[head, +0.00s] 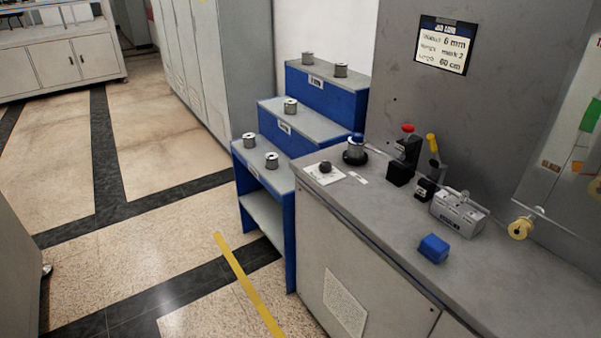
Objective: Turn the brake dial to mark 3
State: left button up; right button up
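A dark round knob on a white plate (325,170) sits at the near left end of the grey counter; it looks like the brake dial. Its marks and pointer are too small to read. A job card (444,45) on the grey wall panel shows lines that look like "6 mm", "mark 2" and "60 cm". Neither of my grippers is in view.
On the counter (385,205) stand a blue-topped black device (355,150), a red-knobbed lever (406,155), a yellow-handled lever (432,165), a grey counter box (458,212) and a blue block (433,248). Blue stepped shelves (330,108) hold several spools. Floor at left is clear.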

aim_at(325, 167)
jog(key=i+j, duration=0.1)
jog(key=j, duration=0.95)
jog(key=i+j, duration=0.15)
jog(key=j, duration=0.4)
jog(key=z, duration=1.55)
